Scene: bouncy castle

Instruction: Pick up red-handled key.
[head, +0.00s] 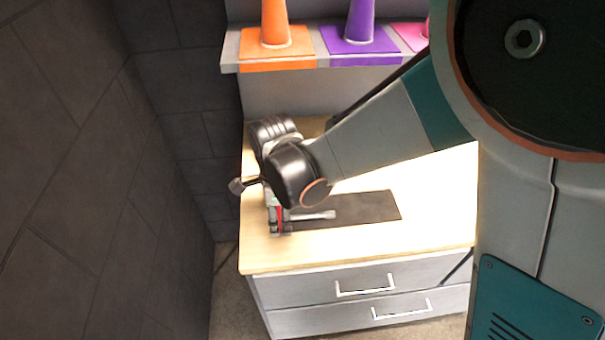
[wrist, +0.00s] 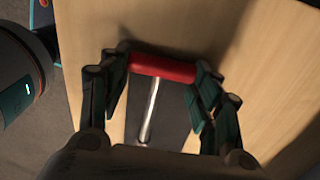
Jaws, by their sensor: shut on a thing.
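The red-handled key has a red bar handle (wrist: 165,67) and a silver shaft (wrist: 149,112) in the wrist view. In the head view its shaft (head: 315,215) points right over the dark mat (head: 372,207), and a sliver of red shows between my fingers. My gripper (wrist: 162,72) is shut on the red handle, with one finger at each end of it. In the head view my gripper (head: 279,226) is low over the left part of the table. I cannot tell whether the key touches the mat. My wrist hides part of the mat.
The light wooden tabletop (head: 440,215) stands on a grey drawer unit (head: 362,290). Its right side looks clear. A grey shelf behind holds an orange cone (head: 275,25), a purple cone (head: 360,25) and a pink one (head: 412,36). A dark wall (head: 90,180) stands close on the left.

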